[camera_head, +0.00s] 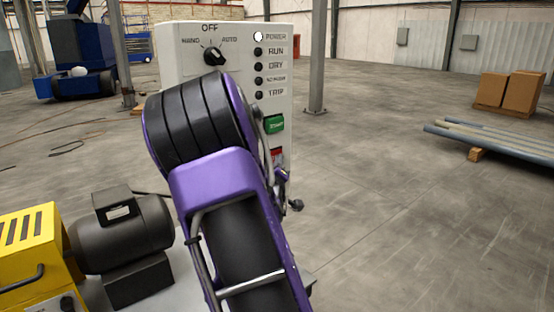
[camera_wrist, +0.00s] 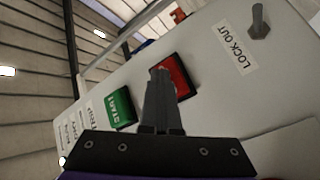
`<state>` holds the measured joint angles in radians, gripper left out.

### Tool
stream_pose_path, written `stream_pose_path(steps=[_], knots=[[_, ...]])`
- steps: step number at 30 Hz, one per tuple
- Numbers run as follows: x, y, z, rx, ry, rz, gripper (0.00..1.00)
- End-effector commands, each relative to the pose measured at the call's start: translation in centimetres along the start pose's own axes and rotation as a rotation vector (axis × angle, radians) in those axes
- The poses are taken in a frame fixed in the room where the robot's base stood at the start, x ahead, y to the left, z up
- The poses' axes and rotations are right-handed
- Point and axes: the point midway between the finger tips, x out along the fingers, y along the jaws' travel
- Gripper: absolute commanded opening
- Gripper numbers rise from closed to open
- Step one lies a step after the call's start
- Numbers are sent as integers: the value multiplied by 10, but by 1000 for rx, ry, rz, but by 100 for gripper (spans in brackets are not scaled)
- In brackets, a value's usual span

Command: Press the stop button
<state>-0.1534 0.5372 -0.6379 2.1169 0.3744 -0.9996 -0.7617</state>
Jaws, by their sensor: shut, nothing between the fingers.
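The red stop button (camera_head: 277,154) is on the white control panel (camera_head: 235,40), partly hidden by my purple arm in the head view. In the wrist view the red square button (camera_wrist: 183,78) lies just beyond my gripper (camera_wrist: 160,72), whose shut, empty fingers cover its left part. The fingertips point at the panel face by the button; I cannot tell whether they touch it. The green START button (camera_wrist: 122,107) is to the left of the fingers; it also shows in the head view (camera_head: 274,124).
A toggle switch (camera_wrist: 259,22) beside a LOCK OUT label (camera_wrist: 237,49) is to the right of the stop button. The selector knob (camera_head: 213,56) is high on the panel. A dark motor (camera_head: 122,235) and yellow housing (camera_head: 30,240) stand at lower left.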

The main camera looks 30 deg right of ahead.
Motion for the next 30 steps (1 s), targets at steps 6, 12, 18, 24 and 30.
stream_pose_path(steps=[6,12,18,24,30], knots=[[0,0,-1,1,3,0,0],[-6,5,3,2,3,1,0],[-14,10,9,1,2,0,0],[-15,11,10,1,1,0,0],[-17,13,12,1,0,1,0]])
